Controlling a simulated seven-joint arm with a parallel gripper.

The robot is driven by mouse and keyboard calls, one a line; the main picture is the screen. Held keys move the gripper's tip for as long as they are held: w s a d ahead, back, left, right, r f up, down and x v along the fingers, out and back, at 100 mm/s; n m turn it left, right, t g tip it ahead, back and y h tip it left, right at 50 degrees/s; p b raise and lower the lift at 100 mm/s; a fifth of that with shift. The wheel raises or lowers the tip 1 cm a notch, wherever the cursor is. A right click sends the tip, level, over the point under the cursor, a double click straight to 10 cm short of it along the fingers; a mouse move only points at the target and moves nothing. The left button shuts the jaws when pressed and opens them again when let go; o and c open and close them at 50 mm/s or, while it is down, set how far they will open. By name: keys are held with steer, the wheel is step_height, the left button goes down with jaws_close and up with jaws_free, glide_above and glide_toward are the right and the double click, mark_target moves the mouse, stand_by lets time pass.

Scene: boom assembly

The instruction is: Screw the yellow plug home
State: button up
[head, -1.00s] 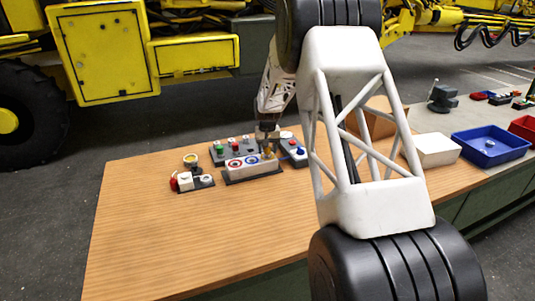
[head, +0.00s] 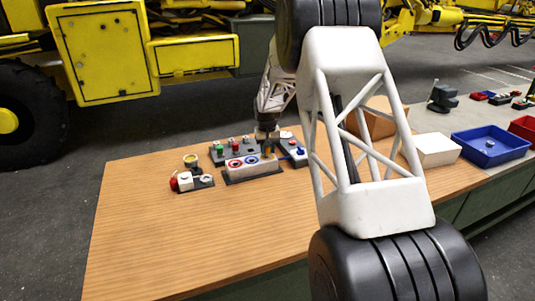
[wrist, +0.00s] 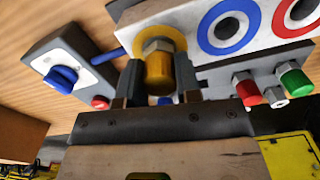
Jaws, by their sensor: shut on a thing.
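The yellow plug (wrist: 159,74) stands between my gripper's fingers (wrist: 157,88) in the wrist view. The gripper is shut on it. The plug's far end, with a metal hex part, is at the yellow ring (wrist: 178,38) on a white-faced block (wrist: 205,22). The thread is hidden, so I cannot tell how deep the plug sits. In the head view my gripper (head: 268,149) is over the right end of the same block (head: 240,172), and the plug is hidden there.
The block also has a blue ring (wrist: 229,26) and a red ring (wrist: 297,14). Red and green plugs (wrist: 294,80) stand close by. A grey box with a blue knob (wrist: 62,78) is beside the block. The front of the wooden table (head: 190,240) is clear.

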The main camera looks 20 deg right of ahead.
steer(key=shift+m, duration=0.3)
steer(key=m, duration=0.6)
steer(key=shift+f+m, duration=0.1)
steer(key=shift+m, duration=2.7)
steer(key=shift+m, duration=0.9)
steer(key=o, duration=0.4)
steer(key=c, duration=0.4)
steer(key=shift+m, duration=2.8)
